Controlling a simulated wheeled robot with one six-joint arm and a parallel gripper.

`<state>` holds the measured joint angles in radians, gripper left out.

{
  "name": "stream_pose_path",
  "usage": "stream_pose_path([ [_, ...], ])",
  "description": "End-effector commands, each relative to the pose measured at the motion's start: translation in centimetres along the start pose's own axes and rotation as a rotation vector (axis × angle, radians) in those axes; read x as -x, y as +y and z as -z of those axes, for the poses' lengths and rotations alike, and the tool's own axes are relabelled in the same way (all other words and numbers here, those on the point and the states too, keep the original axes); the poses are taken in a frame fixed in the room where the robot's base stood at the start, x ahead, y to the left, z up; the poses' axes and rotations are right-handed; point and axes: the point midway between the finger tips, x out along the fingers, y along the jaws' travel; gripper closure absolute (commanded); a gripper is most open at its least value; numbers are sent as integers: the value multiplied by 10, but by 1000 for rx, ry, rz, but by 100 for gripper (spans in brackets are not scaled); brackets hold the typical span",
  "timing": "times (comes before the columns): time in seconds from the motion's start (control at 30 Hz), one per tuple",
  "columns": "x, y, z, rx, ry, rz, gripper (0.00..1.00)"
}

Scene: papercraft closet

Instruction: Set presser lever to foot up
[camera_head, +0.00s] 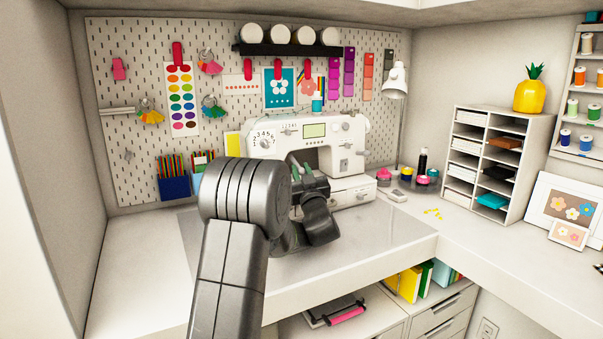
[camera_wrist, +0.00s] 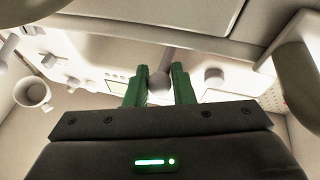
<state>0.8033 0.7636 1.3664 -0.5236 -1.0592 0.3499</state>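The white sewing machine (camera_head: 306,130) stands on the desk in the head view, with its front partly hidden by my arm.
The machine's white body surrounds the fingers closely in the wrist view. On the desk (camera_head: 365,245), pincushions and small pots (camera_head: 425,180) stand right of the machine. A lamp (camera_head: 396,85) is behind it. The desk front right is clear.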

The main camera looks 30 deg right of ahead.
Motion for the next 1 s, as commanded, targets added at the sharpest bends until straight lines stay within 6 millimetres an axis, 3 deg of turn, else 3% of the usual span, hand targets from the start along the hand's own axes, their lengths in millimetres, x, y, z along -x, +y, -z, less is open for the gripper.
stream_pose_path([
  [0.27,-2,1,6,6,-31,8,100],
  [0.7,-8,4,31,52,-277,58,100],
  [1.0,-8,5,31,66,-343,72,100],
])
